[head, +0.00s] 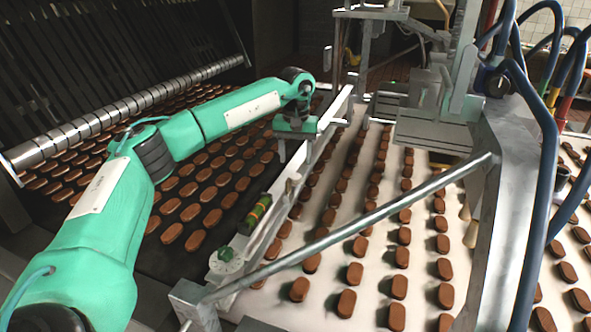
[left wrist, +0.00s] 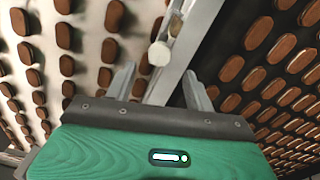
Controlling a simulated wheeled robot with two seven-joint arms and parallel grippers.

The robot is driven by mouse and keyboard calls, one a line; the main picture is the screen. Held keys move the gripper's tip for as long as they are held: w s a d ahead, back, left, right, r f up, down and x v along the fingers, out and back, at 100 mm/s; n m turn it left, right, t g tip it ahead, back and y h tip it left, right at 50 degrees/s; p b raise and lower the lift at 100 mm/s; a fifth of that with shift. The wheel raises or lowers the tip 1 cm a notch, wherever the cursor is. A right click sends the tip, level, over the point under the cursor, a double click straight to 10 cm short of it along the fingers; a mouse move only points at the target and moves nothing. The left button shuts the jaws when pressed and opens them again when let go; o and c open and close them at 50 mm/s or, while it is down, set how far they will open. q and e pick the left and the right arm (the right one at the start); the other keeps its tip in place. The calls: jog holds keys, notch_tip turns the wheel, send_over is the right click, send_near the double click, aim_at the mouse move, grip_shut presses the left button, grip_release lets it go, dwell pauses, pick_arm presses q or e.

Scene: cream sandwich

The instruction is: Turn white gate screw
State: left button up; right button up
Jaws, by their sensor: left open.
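The white gate screw (left wrist: 160,53) shows as a small round white knob beside the gate rail in the left wrist view. It lies just beyond and between the fingertips of my left gripper (left wrist: 160,72), which is open and empty. In the head view the pale gate rail (head: 262,222) runs diagonally between the dark and white belts. I cannot tell whether the fingers touch the rail. My right gripper is not in view.
Brown biscuits in rows cover the dark belt (head: 165,255) and the white belt (head: 325,262). A grey slanted bar (head: 375,217) crosses in front. A metal machine post (head: 507,180) and blue hoses (head: 545,130) stand right.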

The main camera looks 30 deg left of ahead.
aim_at(295, 176)
pick_arm(q)
notch_tip(295, 176, down, 4)
jog(key=shift+f+p, duration=0.2)
jog(key=shift+p, duration=0.15)
jog(key=shift+f, duration=0.7)
jog(key=c, duration=1)
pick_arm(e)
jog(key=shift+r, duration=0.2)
